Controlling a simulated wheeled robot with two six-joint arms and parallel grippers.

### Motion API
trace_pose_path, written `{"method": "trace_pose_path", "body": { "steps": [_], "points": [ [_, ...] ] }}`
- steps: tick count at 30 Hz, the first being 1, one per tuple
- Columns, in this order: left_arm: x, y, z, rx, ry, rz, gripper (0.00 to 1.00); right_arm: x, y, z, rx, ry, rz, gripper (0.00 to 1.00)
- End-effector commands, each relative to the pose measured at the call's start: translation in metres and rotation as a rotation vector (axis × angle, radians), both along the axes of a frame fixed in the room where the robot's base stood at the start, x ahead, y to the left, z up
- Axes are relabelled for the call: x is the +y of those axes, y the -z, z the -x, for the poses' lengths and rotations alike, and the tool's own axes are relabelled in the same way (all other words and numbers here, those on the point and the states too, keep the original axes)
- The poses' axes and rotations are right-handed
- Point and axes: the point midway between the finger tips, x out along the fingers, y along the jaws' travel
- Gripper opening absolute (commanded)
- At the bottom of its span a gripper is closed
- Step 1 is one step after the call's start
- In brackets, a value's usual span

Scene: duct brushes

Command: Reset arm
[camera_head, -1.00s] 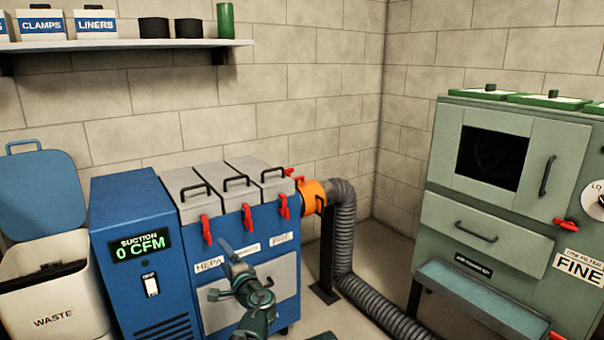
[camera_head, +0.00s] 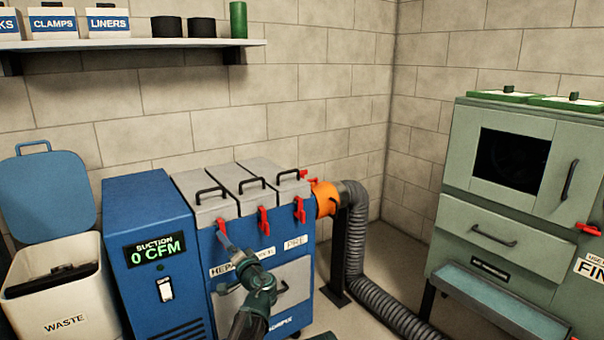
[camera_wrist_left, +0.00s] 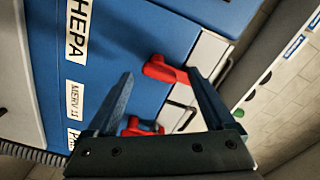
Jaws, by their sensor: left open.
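My left gripper (camera_head: 224,262) is open and empty in front of the blue suction unit (camera_head: 150,205). One finger overlaps the lower end of the leftmost red latch (camera_head: 221,226) in the head view; I cannot tell whether they touch. In the left wrist view, the open fingers (camera_wrist_left: 160,76) point at the unit's blue front. One red latch (camera_wrist_left: 163,70) shows between the fingertips, close to the right finger, and another red latch (camera_wrist_left: 137,126) lies lower, partly hidden by the gripper. The HEPA label (camera_wrist_left: 76,30) is at upper left. My right gripper is not in view.
A white waste bin (camera_head: 62,295) with its blue lid up stands left. An orange collar (camera_head: 326,198) joins a grey corrugated hose (camera_head: 358,240) on the right. A green cabinet (camera_head: 470,205) stands further right. A shelf (camera_head: 130,44) holds boxes above.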

Motion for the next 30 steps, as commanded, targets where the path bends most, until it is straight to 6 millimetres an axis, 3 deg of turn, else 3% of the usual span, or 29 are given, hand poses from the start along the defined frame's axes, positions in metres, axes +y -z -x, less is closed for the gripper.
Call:
{"method": "trace_pose_path", "body": {
  "steps": [18, 30],
  "points": [
    [0.0032, -0.0002, 0.0022, -0.346, 0.000, 0.512, 0.88, 0.0000, -0.0002, 0.0000, 0.000, 0.000, 0.000, 0.91],
    [0.0041, 0.0002, 0.0028, -0.454, 0.000, 0.673, 0.88, 0.0000, 0.0002, 0.0000, 0.000, 0.000, 0.000, 0.91]
  ]
}}
